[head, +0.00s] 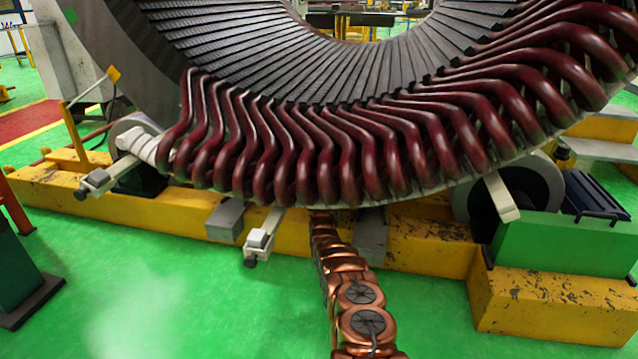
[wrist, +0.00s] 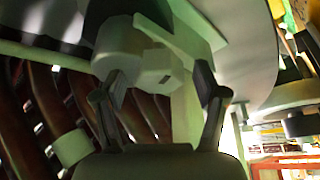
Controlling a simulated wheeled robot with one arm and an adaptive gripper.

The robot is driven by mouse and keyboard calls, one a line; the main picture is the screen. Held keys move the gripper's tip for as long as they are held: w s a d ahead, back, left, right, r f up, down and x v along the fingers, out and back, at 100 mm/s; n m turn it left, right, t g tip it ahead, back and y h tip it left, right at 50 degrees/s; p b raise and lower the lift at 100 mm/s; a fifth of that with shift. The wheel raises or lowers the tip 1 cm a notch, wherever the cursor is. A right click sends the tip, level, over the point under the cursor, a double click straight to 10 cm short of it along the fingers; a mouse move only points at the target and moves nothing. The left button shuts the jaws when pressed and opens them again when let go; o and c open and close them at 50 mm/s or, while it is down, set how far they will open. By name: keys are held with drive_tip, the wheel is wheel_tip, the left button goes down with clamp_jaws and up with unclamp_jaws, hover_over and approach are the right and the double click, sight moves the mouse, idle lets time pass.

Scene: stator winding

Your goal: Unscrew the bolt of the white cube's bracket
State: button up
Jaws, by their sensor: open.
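In the head view a bracket with a white cube (head: 258,238) sticks out below the coils at the centre, with a dark end piece under it. Another pale bracket (head: 98,180) sticks out at the left. My gripper's end is hidden under the coils in the head view. In the wrist view my gripper (wrist: 157,76) is open, its two dark fingers apart. A pale block with a rounded body (wrist: 150,68) shows between and beyond the fingertips, in front of a pale bar (wrist: 187,112). I cannot tell whether it is the bolt or the cube, or whether the fingers touch it.
The stator's dark red coils (head: 330,150) hang above my arm and show at the left of the wrist view. Yellow beams (head: 180,215) and a green roller stand (head: 560,240) surround the space.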

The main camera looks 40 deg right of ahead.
drive_tip(key=shift+w+d+r+b, duration=0.2)
drive_tip(key=shift+w+d+b, duration=0.1)
drive_tip(key=shift+b, duration=0.05)
idle(0.3)
drive_tip(key=c, duration=1.1)
